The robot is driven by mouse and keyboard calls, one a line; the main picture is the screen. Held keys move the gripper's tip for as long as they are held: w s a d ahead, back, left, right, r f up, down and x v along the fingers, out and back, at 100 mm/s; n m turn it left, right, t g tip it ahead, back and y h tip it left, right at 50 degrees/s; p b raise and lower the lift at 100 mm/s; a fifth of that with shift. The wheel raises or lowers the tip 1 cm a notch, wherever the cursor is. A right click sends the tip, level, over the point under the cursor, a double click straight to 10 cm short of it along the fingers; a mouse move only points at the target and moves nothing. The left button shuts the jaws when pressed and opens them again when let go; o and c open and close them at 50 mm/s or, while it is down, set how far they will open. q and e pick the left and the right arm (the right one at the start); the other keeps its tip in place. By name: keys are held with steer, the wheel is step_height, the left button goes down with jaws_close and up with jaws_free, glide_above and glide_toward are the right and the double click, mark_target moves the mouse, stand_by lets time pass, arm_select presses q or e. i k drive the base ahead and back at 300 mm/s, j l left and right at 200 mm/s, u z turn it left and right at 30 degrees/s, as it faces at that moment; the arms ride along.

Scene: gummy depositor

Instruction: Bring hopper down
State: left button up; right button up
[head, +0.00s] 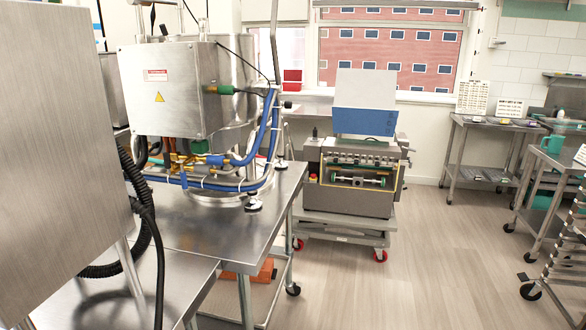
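The gummy depositor (350,178) is a grey machine with a row of fittings along its front. It stands on a wheeled cart in the middle of the head view, some way off. A white and blue slab-like part (366,103) stands upright above it and looks like the hopper in a raised position. Its underside and how it joins the machine cannot be made out. Neither of my grippers is in view.
A steel table (215,235) at left holds a steel machine (172,88) with blue hoses. A large steel cabinet (55,160) fills the left edge. The wooden floor (420,265) is open in front and right of the depositor. A wheeled rack (560,265) stands at right.

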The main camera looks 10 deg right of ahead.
mark_target(356, 120)
steer(key=i+l+z, duration=0.25)
steer(key=i+l, duration=0.2)
steer(key=i+l+z, duration=0.25)
steer(key=i, duration=0.25)
steer(key=i+l+z, duration=0.25)
steer(key=i, duration=0.3)
steer(key=i+l+z, duration=0.25)
steer(key=i, duration=0.3)
